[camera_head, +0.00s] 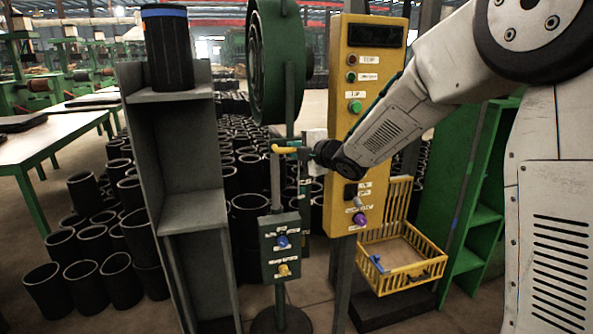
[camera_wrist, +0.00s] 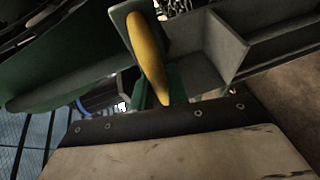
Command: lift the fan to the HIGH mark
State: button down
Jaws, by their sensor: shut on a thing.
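The fan (camera_head: 276,60) is a large round green housing on a stand, left of the yellow control panel. A yellow handle (camera_head: 283,149) sticks out below it, at the top of a grey rod (camera_head: 275,185). My gripper (camera_head: 297,149) is at this handle and shut on it. In the wrist view the yellow handle (camera_wrist: 148,55) runs through the middle of the picture, close to the camera. The fingertips are small and partly hidden in the head view. Small light labels show on the stand, but I cannot read a HIGH mark.
A grey box (camera_head: 281,248) with blue and yellow knobs is below the handle. The yellow control panel (camera_head: 352,130) stands close behind my wrist. A yellow basket (camera_head: 402,262) hangs at its lower right. A grey shelf (camera_head: 180,215) is to the left; black sleeves (camera_head: 83,283) crowd the floor.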

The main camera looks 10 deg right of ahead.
jog(key=shift+r, duration=0.85)
jog(key=shift+w+r, duration=0.1)
jog(key=c, duration=1.4)
grip_release()
jog(key=shift+o, duration=0.2)
jog(key=v, duration=0.8)
